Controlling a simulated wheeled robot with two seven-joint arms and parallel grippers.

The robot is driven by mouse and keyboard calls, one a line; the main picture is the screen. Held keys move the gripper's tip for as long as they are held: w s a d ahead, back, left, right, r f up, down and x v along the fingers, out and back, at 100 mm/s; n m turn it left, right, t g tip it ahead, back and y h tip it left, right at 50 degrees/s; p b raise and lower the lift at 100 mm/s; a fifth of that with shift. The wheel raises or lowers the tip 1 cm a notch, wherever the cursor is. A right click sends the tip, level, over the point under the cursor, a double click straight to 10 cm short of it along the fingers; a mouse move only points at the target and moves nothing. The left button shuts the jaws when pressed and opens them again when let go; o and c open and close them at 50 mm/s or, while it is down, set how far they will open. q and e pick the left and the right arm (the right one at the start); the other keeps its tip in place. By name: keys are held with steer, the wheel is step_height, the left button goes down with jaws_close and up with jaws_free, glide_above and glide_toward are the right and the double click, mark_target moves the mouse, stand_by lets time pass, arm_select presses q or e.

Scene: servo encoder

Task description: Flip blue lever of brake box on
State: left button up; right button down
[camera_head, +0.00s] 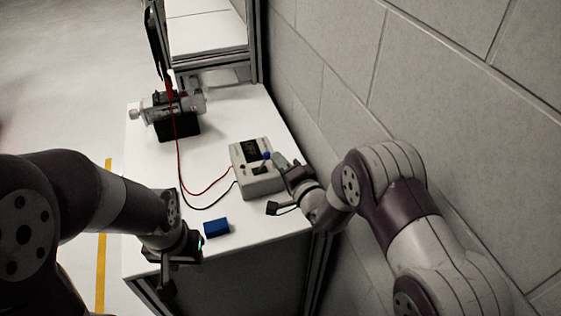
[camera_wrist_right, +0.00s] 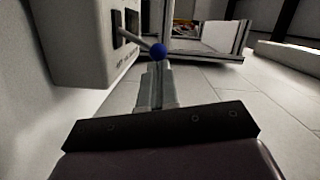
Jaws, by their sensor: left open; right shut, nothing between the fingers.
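The brake box (camera_head: 260,180) is a light grey box with a dark display, standing on the white table. Its lever ends in a blue ball (camera_head: 267,156), at the box's right side in the head view. In the right wrist view the blue ball (camera_wrist_right: 158,51) sits on a thin metal lever (camera_wrist_right: 145,42) coming from the box (camera_wrist_right: 75,40). My right gripper (camera_head: 277,159) is shut and empty, its fingertips close beside the ball. In the right wrist view its fingertips (camera_wrist_right: 156,68) appear right below the ball; I cannot tell whether they touch. My left gripper (camera_head: 180,262) is open near the table's front edge.
A blue block (camera_head: 216,228) lies on the table near my left gripper. A black device with a metal motor (camera_head: 177,118) stands at the back left, with red and black wires running towards the box. A tiled wall (camera_head: 340,75) is close on the right.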

mark_target(260, 181)
steer(key=shift+s+a+r+n, duration=0.2)
steer(key=shift+a+r+n, duration=0.25)
steer(key=shift+n, duration=0.45)
steer(key=shift+a, duration=0.15)
steer(key=a+n+b, duration=0.1)
steer(key=n, duration=0.1)
steer(key=s+a+n+h+b, duration=0.1)
steer(key=n, duration=0.1)
steer(key=a+n+h, duration=0.1)
steer(key=a, duration=0.1)
steer(key=shift+s+r+n+b, duration=0.15)
steer(key=shift+r+n+b, duration=0.15)
steer(key=shift+n+b, duration=0.1)
steer(key=shift+r, duration=0.2)
